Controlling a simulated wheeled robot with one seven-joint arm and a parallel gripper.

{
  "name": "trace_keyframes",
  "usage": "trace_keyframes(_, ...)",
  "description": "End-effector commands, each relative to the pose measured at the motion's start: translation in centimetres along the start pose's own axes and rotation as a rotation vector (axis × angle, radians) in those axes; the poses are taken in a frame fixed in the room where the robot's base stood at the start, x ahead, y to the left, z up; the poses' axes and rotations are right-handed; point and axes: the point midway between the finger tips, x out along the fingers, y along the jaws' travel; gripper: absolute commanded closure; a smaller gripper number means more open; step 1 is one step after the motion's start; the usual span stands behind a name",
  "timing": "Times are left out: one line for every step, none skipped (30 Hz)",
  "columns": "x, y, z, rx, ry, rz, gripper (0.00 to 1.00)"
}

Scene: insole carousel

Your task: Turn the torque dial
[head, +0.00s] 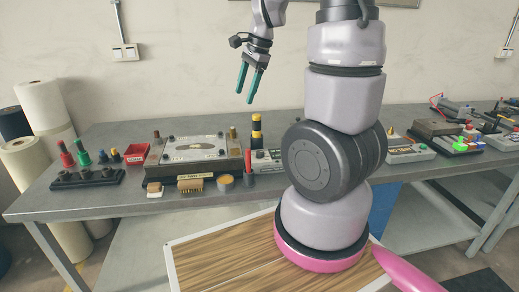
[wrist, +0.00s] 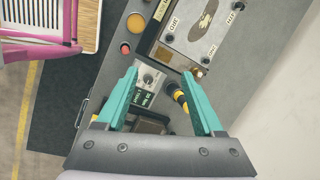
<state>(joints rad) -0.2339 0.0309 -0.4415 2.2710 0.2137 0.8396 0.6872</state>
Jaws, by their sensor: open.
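My gripper (head: 246,96) hangs open and empty above the back of the bench in the head view, teal fingers pointing down. In the wrist view the open gripper (wrist: 160,74) spans a small light-grey box (wrist: 147,98) with a green label. A small dark round knob (wrist: 149,78), which looks like the torque dial, shows between the fingertips, nearer the left one. The fingers appear well above it, not touching. In the head view the box (head: 262,157) stands partly behind my arm, and its knob is too small to make out. The dial's pointer setting is unreadable.
A yellow-and-black upright tool (head: 257,128) stands close beside the box; it also shows near the right finger (wrist: 180,97).

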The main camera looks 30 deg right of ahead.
Motion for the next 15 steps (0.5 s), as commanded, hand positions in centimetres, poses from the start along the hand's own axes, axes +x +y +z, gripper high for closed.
trace_keyframes(2.2,-0.3,-1.3,0.085,0.019,0.044,0.31)
trace_keyframes(3.3,-0.4,-2.1,0.14,0.032,0.062,0.31)
trace_keyframes(4.7,-0.6,-3.2,0.209,0.054,0.086,0.31)
trace_keyframes(5.7,-0.6,-3.9,0.258,0.072,0.101,0.31)
trace_keyframes(6.6,-0.7,-4.7,0.305,0.091,0.115,0.31)
trace_keyframes(7.7,-0.6,-5.7,0.363,0.117,0.131,0.31)
trace_keyframes(8.5,-0.6,-6.3,0.402,0.136,0.141,0.31)
trace_keyframes(9.2,-0.6,-7.0,0.438,0.155,0.15,0.31)
trace_keyframes(9.9,-0.5,-7.8,0.48,0.179,0.159,0.31)
trace_keyframes(10.4,-0.5,-8.2,0.508,0.195,0.165,0.31)
trace_keyframes(10.9,-0.4,-8.7,0.533,0.21,0.169,0.31)
trace_keyframes(11.4,-0.4,-9.2,0.56,0.228,0.173,0.31)
trace_keyframes(11.6,-0.4,-9.5,0.575,0.238,0.175,0.31)
trace_keyframes(11.9,-0.3,-9.8,0.589,0.247,0.176,0.31)
trace_keyframes(12.1,-0.3,-10.1,0.603,0.257,0.178,0.31)
